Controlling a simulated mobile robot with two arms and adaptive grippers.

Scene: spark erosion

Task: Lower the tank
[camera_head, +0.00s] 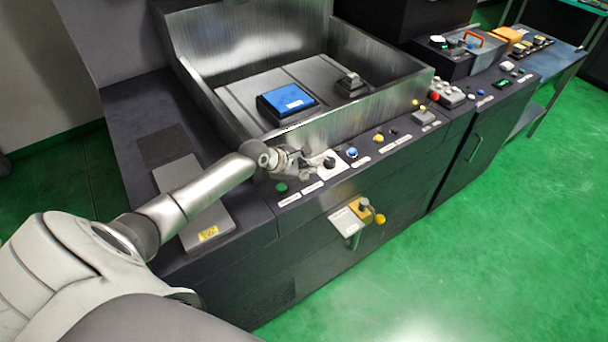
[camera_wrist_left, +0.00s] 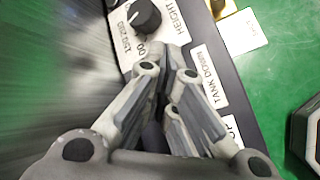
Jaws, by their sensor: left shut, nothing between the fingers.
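The tank (camera_head: 345,115) is an open box of brushed metal walls standing around the work table on the machine. My left gripper (camera_head: 308,168) is shut and empty over the front panel, beside the black height knob (camera_head: 330,163). In the left wrist view, the closed fingers (camera_wrist_left: 163,82) point at the panel next to the "TANK DOWN" label (camera_wrist_left: 208,76). The control belonging to that label is hidden behind the fingers; I cannot tell whether they touch it. A label ending in "UP" (camera_wrist_left: 232,130) is partly covered. A green button (camera_head: 281,187) shows left of the gripper.
Blue (camera_head: 352,152) and yellow (camera_head: 379,138) buttons sit right of the knob. A blue block (camera_head: 288,101) lies inside the tank. The green floor (camera_head: 480,250) in front is clear.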

